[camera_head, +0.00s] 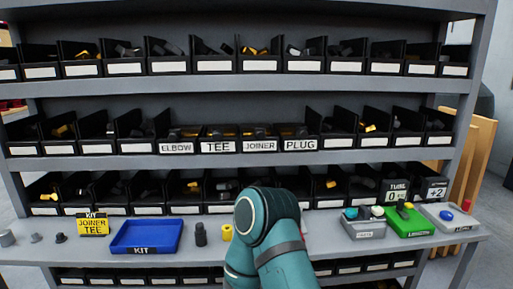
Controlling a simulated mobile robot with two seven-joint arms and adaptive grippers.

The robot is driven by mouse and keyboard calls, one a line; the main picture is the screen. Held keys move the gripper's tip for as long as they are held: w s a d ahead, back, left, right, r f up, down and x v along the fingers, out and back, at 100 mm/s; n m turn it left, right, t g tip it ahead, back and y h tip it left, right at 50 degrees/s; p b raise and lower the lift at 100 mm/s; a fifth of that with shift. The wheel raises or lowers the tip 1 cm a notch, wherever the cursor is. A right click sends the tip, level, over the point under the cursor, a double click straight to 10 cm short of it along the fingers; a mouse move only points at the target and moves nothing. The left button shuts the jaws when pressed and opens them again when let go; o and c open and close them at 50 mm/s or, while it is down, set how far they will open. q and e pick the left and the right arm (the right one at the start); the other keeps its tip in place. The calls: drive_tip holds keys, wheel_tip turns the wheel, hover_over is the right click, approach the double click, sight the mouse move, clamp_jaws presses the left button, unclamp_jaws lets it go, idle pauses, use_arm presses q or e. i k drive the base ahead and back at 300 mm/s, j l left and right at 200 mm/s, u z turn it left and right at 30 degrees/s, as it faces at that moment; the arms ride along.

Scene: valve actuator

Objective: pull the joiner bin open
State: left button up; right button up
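The joiner bin (259,146) is a black bin with a white JOINER label, in the middle row of the shelf in the head view. It stands between the TEE bin (218,147) and the PLUG bin (300,145). Some yellow shows inside it, but its contents are too small to make out. One of my teal arms (270,240) rises from the bottom centre, with its rounded joint below the joiner bin. No gripper fingers show in this view. I see nothing touching the joiner bin's front.
The ELBOW bin (178,147) is further left. Rows of black bins fill the shelves above and below.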

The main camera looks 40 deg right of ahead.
sight(258, 133)
drive_tip(key=z, duration=1.25)
